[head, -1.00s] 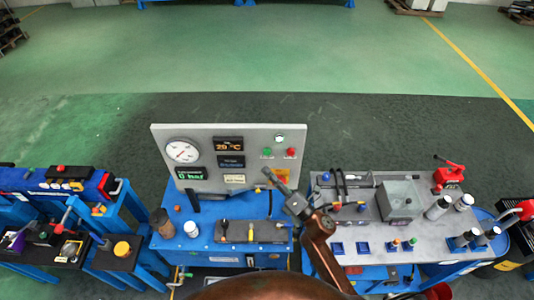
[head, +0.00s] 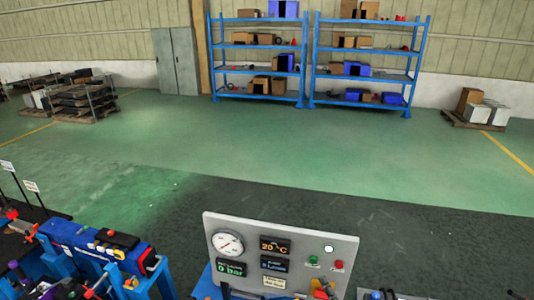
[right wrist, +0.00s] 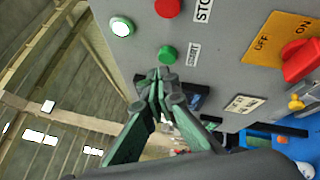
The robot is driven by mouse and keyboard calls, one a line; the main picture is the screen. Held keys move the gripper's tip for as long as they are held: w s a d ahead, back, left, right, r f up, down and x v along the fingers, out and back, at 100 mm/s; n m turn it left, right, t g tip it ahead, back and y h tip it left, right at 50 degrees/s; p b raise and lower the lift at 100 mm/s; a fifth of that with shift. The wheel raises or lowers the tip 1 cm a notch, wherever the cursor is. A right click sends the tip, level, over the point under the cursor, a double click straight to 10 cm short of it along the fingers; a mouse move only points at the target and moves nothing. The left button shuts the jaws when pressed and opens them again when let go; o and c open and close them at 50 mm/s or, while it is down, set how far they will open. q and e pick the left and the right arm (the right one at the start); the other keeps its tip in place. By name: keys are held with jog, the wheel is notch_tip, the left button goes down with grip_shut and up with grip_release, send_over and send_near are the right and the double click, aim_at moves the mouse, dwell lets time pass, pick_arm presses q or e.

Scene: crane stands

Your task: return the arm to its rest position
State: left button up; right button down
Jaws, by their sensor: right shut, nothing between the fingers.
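My right gripper (right wrist: 158,82) shows in the right wrist view, its green-and-grey fingers closed together with nothing between them. It is in front of the grey control panel (right wrist: 225,60), near the green button (right wrist: 167,53); I cannot tell whether it touches the panel. In the head view the panel (head: 245,222) stands at the bottom centre, and my right arm is mostly below the frame edge. My left gripper is not in view.
The panel has a gauge (head: 228,243), a red button (right wrist: 168,7) and a red rotary switch (right wrist: 302,60). A blue bench (head: 75,245) with equipment is at left. Shelves (head: 255,47) stand far back. The green floor between is clear.

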jog(key=s+d+f+m+g+h, duration=0.3)
jog(key=s+d+f+m+h, duration=0.3)
jog(key=d+m, duration=0.3)
jog(key=s+d+f+m+g+h, duration=0.4)
jog(key=s+d+f+m, duration=0.1)
jog(key=d+f+m, duration=0.3)
jog(key=s+a+f+m+g+y, duration=0.1)
jog(key=s+f+m+g, duration=0.3)
jog(key=s, duration=0.6)
jog(key=s+a+f+m+g+y, duration=0.15)
jog(key=s+f+m+g, duration=0.3)
jog(key=s, duration=0.65)
notch_tip(320, 180, down, 35)
jog(key=a+b, duration=0.2)
jog(key=b, duration=0.6)
jog(key=s+f+g+b, duration=0.1)
jog(key=s+f+b, duration=0.2)
jog(key=s+f, duration=0.7)
jog(key=s+f+n+g+b, duration=0.1)
jog(key=s+f+b, duration=0.3)
jog(key=s+f, duration=0.7)
notch_tip(320, 180, down, 7)
jog(key=shift+s+r+y, duration=0.1)
jog(key=shift+s+y, duration=0.15)
jog(key=shift+y, duration=0.1)
